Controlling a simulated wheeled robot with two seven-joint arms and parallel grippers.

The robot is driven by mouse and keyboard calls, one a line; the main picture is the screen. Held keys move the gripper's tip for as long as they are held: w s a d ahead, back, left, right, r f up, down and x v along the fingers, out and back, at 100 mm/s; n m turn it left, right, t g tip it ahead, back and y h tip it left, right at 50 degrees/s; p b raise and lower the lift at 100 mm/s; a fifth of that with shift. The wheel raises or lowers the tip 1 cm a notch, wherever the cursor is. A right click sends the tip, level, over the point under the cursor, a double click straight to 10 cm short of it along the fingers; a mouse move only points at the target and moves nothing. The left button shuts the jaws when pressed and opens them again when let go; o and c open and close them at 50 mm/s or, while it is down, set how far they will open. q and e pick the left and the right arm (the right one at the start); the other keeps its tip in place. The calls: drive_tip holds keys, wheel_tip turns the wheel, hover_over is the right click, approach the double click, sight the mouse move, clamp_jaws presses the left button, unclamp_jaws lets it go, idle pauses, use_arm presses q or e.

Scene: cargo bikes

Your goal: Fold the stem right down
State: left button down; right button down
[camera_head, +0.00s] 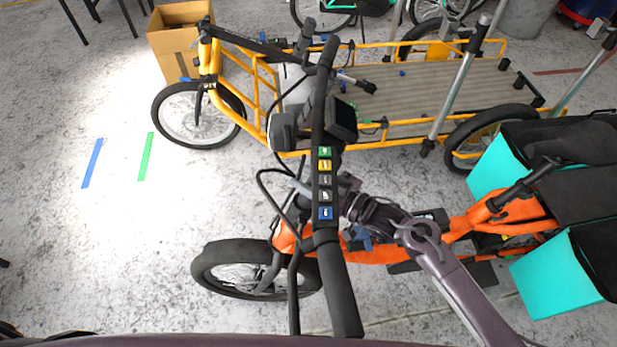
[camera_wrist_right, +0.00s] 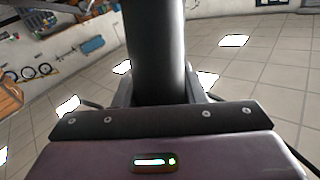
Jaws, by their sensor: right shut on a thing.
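The orange cargo bike (camera_head: 380,250) stands in front of me, its front wheel (camera_head: 255,270) at lower left. Its black handlebar (camera_head: 343,290) runs lengthwise through the middle of the head view, with a row of coloured buttons, and hides much of what is below it. My right gripper (camera_head: 348,203) reaches in from lower right, close behind the handlebar. In the right wrist view a thick dark round post (camera_wrist_right: 155,50), seemingly the stem, stands between its fingers, and the gripper is shut on it. The stem's hinge and exact tilt are hidden. My left gripper is not in view.
A yellow cargo bike (camera_head: 400,95) with a long flat bed stands just beyond. Turquoise bags (camera_head: 560,275) hang at the orange bike's right end. Cables loop beside the handlebar. A cardboard box (camera_head: 178,40) stands at the back left. The floor at left is clear, with blue and green tape.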

drive_tip(key=shift+d+f+m+t+y+b, duration=0.15)
drive_tip(key=shift+d+m+t+y+b, duration=0.4)
drive_tip(key=shift+d+b, duration=0.4)
drive_tip(key=shift+d+f+m+t+y+b, duration=0.15)
drive_tip(key=shift+d+m+t+y+b, duration=0.45)
drive_tip(key=shift+b, duration=0.4)
drive_tip(key=shift+w+d+f+m+t+y+b, duration=0.1)
drive_tip(key=shift+d+m+t+y+b, duration=0.05)
drive_tip(key=shift+d+m+t+b, duration=0.5)
drive_tip(key=shift+d+f+m+t+y+b, duration=0.1)
drive_tip(key=shift+d+m+t+b, duration=0.45)
drive_tip(key=shift+d, duration=0.2)
drive_tip(key=c, duration=0.9)
unclamp_jaws()
drive_tip(key=shift+d+r, duration=0.1)
